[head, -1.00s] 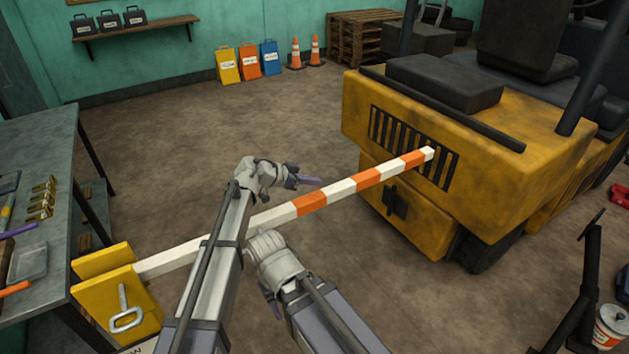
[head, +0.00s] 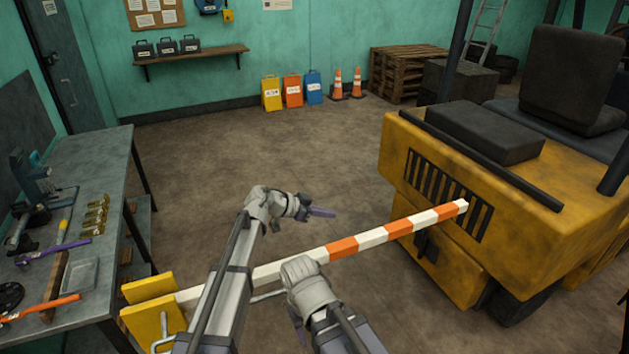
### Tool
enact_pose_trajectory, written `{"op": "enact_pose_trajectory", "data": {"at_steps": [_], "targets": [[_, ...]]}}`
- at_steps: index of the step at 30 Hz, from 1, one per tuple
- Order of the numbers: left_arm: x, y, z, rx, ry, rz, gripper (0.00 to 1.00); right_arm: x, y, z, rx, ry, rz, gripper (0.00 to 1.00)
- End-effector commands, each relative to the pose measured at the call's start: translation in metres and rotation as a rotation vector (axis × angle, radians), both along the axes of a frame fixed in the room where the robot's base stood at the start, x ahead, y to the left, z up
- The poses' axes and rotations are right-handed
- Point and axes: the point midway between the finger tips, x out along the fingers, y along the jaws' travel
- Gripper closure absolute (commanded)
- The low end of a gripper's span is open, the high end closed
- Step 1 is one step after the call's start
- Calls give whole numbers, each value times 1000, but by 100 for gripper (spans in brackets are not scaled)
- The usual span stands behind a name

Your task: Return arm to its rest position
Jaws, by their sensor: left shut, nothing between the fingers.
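My left arm (head: 228,295) rises from the bottom of the head view and bends at the wrist. Its gripper (head: 325,212) points right, with purple fingertips shut and nothing between them. It is in the air, above the barrier bar in the picture and apart from it. My right arm (head: 335,325) is bent at the lower middle, its grey wrist (head: 308,280) overlapping the bar in the picture. The right gripper's fingers are mostly hidden below that wrist.
A grey workbench (head: 108,180) with tools stands at the left. A wall shelf (head: 195,56), coloured cases (head: 292,91), two cones (head: 337,84) and pallets (head: 398,70) are at the back.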

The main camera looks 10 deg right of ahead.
Motion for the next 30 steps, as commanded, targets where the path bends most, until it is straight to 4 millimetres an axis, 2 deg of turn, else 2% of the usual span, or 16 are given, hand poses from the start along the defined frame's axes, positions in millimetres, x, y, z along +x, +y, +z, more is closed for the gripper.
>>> {"op": "enact_pose_trajectory", "data": {"at_steps": [4,8,11,12,14,15,17,18,20,21,24,26,27,30], "targets": [[7,3,12,-45,-60,41,100,0,0,0,0,0,0,50],[32,22,51,-169,-238,198,100,0,0,0,0,0,0,50],[55,59,87,-255,-395,403,100,0,0,0,0,0,0,50],[63,79,98,-275,-446,496,100,0,0,0,0,0,0,50],[72,113,111,-288,-504,641,100,0,0,0,0,0,0,50],[76,137,116,-285,-530,742,100,0,0,0,0,0,0,50],[78,175,118,-266,-551,892,100,0,0,0,0,0,0,50],[77,201,115,-243,-549,992,100,0,0,0,0,0,0,50],[70,239,106,-193,-526,1135,100,0,0,0,0,0,0,50],[64,263,96,-152,-496,1224,100,0,0,0,0,0,0,50],[36,314,62,-21,-369,1415,100,0,0,0,0,0,0,50],[13,338,36,70,-263,1499,100,0,0,0,0,0,0,50],[-5,349,18,132,-178,1539,100,0,0,0,0,0,0,50],[-55,366,-28,289,58,1582,100,0,0,0,0,0,0,50]]}}
